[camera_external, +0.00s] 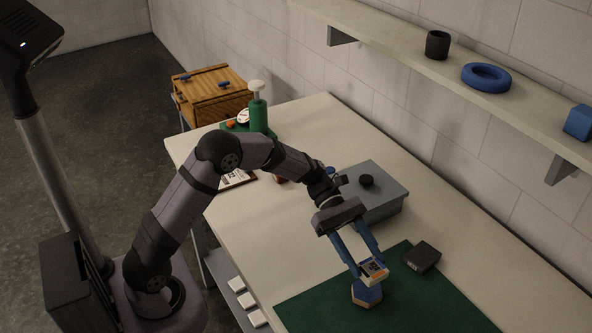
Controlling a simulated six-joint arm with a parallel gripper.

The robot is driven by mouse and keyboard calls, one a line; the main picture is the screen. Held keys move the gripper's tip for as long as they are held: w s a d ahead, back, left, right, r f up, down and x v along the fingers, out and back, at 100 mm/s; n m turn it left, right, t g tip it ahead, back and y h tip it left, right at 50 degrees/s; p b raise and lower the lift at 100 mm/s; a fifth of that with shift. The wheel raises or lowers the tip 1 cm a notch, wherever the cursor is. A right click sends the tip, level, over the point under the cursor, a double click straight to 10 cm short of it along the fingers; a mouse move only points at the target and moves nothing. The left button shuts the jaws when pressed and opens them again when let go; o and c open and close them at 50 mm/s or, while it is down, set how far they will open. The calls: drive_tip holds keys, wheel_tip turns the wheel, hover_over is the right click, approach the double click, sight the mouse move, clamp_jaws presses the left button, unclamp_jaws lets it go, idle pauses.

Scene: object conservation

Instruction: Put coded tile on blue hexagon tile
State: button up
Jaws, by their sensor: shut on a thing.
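My gripper (372,266) has blue fingers and is shut on the coded tile (373,271), a small tan piece with a dark printed pattern. The gripper points down over the green mat. The blue hexagon tile (366,292) is on the mat directly under the coded tile, with its blue top partly covered from this view. The coded tile is at or just above the hexagon; I cannot tell whether they touch.
A black box (422,257) lies right of the gripper at the edge of the green mat (430,305). A grey box with a black knob (378,200) stands behind. White tiles (247,300) sit on a lower shelf. The mat's right part is clear.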

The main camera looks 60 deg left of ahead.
sight(360, 281)
drive_tip(key=shift+f+p, duration=0.45)
drive_tip(key=shift+f, duration=2.45)
drive_tip(key=shift+f, duration=0.2)
drive_tip(key=o, duration=1.1)
drive_tip(key=shift+o, duration=0.2)
drive_tip(key=shift+r, duration=0.25)
drive_tip(key=shift+a, duration=0.3)
drive_tip(key=b+v, duration=0.3)
drive_tip(key=v, duration=0.8)
drive_tip(key=shift+a, duration=0.2)
